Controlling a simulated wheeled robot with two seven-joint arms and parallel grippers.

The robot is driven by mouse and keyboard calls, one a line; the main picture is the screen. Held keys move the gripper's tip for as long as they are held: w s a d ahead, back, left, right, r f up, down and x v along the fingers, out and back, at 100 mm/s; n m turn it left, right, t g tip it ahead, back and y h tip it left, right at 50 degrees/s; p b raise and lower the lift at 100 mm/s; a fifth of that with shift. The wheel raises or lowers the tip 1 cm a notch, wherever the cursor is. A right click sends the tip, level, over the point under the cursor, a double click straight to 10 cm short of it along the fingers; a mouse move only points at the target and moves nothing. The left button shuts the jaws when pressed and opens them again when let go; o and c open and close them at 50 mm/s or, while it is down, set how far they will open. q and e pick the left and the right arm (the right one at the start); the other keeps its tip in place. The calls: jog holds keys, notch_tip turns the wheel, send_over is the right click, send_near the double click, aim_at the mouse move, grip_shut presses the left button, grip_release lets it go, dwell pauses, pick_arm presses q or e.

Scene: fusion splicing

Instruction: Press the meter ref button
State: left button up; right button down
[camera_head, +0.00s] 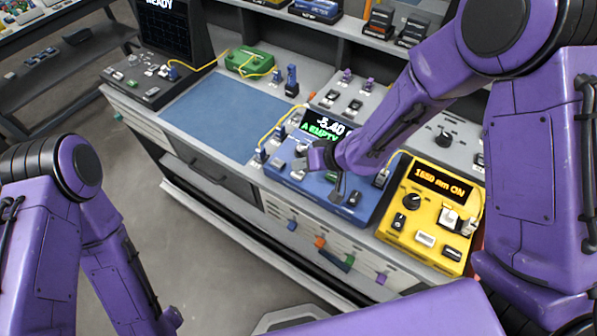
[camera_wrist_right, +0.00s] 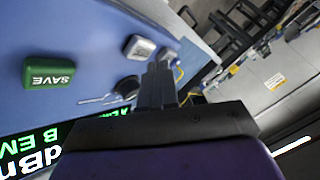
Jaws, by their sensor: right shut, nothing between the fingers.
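The blue meter (camera_head: 318,193) stands on the bench, its lit screen (camera_head: 326,128) reading "-5.40" and "A EMPTY". My right gripper (camera_head: 338,188) is shut and empty, pointing down over the meter's panel. In the right wrist view, the shut fingers (camera_wrist_right: 160,84) are near a dark round part (camera_wrist_right: 128,86) and a grey-white button (camera_wrist_right: 139,47). I cannot tell whether they touch anything. A green button marked SAVE (camera_wrist_right: 48,70) lies farther left. I cannot read a REF label; the right arm hides part of the meter. My left arm's end (camera_head: 172,318) shows at the bottom; its fingers are not clear.
A yellow unit (camera_head: 432,215) reading "1550 nm ON" stands right of the meter. A blue mat (camera_head: 215,115) lies left of it, with a green box (camera_head: 248,62) behind the mat. A black unit (camera_head: 165,50) reading "READY" stands at far left. Yellow cables run between devices.

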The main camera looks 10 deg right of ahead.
aim_at(302, 174)
dwell(0.7)
jog(key=shift+f, duration=0.4)
jog(key=shift+f, duration=0.45)
dwell(0.4)
jog(key=shift+r, duration=0.1)
jog(key=shift+r+p, duration=0.8)
jog(key=shift+p, duration=0.2)
notch_tip(302, 174, up, 5)
jog(key=p, duration=0.6)
jog(key=shift+r, duration=0.1)
